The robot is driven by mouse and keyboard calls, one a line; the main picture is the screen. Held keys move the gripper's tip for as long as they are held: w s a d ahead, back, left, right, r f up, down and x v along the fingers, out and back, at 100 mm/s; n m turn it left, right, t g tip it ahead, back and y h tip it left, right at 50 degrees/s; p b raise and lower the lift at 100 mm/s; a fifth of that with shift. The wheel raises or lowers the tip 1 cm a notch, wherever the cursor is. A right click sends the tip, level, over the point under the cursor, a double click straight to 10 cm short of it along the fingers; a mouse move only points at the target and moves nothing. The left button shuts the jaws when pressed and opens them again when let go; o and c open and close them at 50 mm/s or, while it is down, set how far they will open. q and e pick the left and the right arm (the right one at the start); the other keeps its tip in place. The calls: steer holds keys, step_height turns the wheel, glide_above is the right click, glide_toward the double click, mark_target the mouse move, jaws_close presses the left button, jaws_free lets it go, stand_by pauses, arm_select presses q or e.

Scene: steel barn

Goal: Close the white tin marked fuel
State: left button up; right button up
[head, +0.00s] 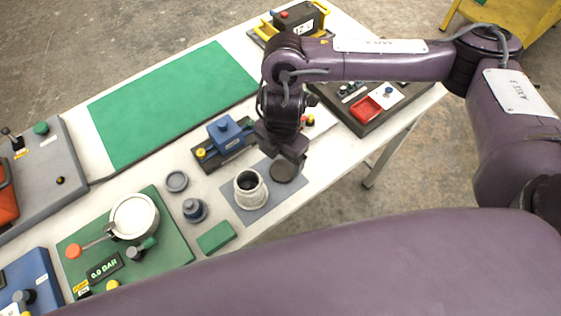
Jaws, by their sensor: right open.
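A white tin (251,191) stands upright on a grey mat (275,203); its top is open and the inside looks dark. I cannot read any marking on it. A round brown-grey disc (283,172), perhaps its lid, is just right of the tin over the mat. My right gripper (290,160) points down right at this disc and partly covers it. The gripper is open; I cannot tell whether it touches the disc. My left gripper is not in view.
A small grey round dish (177,181) and a dark blue-grey knob (194,210) are left of the tin. A green block (216,237) lies in front. A blue device (229,132) stands behind, near a large green mat (170,102). A green gauge board (160,230) is at left.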

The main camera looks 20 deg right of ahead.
mark_target(284, 169)
steer(key=shift+w+d, duration=0.4)
steer(key=shift+d, duration=0.2)
steer(key=shift+s+r, duration=0.1)
steer(key=shift+s, duration=0.1)
steer(key=shift+f, duration=1.3)
steer(key=shift+b, duration=0.3)
steer(key=f+b, duration=0.1)
steer(key=f, duration=0.4)
steer(key=shift+w+f, duration=0.15)
steer(key=shift+w, duration=0.05)
